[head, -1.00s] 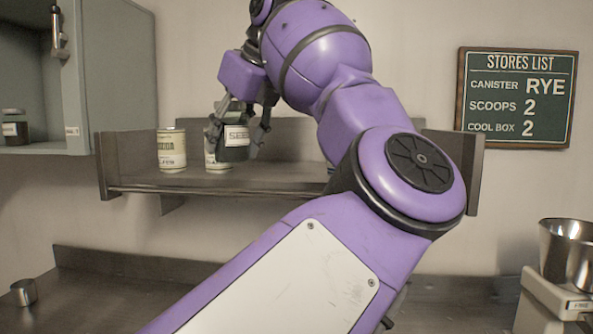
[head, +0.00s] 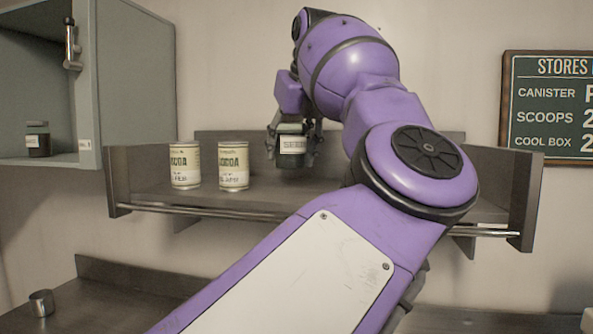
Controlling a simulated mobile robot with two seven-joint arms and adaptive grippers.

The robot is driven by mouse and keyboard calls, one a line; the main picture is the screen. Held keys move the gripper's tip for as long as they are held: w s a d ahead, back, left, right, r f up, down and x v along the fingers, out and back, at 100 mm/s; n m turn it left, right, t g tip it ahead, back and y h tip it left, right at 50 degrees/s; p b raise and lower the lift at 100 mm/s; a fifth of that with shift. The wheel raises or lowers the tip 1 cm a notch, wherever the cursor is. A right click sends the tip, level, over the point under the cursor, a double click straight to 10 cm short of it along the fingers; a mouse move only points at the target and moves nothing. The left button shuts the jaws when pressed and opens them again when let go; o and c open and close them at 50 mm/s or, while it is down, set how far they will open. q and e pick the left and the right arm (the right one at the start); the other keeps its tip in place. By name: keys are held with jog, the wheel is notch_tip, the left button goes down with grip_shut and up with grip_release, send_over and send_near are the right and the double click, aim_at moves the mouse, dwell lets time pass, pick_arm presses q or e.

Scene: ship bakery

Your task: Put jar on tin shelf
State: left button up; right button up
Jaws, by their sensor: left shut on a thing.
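A dark jar with a pale label (head: 291,158) is held in my left gripper (head: 292,148), whose fingers are shut on its two sides. The jar is upright, over the tin shelf (head: 255,207) to the right of the tins. I cannot tell whether its base touches the shelf board. Two cream cocoa tins stand on the shelf's left part, a left one (head: 185,166) and a right one (head: 233,166). My left arm hides much of the shelf's right part. My right gripper is not in view.
An open grey-green cabinet (head: 136,85) at the upper left holds another dark jar (head: 38,140). A small metal cup (head: 41,303) stands on the counter (head: 110,295) below. A stores list board (head: 555,108) hangs at right. The shelf has a front rail and side walls.

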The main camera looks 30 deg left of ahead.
aim_at(303, 148)
pick_arm(q)
jog(key=shift+w+d+f, duration=0.2)
jog(key=shift+w+f, duration=0.2)
jog(key=shift+f, duration=0.1)
jog(key=shift+w+d+f, duration=0.2)
jog(key=shift+w+f, duration=0.2)
jog(key=shift+f, duration=0.1)
jog(key=shift+w+f, duration=0.1)
jog(key=shift+f, duration=1.5)
jog(key=shift+f, duration=0.1)
jog(key=o, duration=1.6)
jog(key=shift+f, duration=0.1)
jog(key=shift+r, duration=0.2)
jog(key=v, duration=1.2)
jog(key=shift+f, duration=0.1)
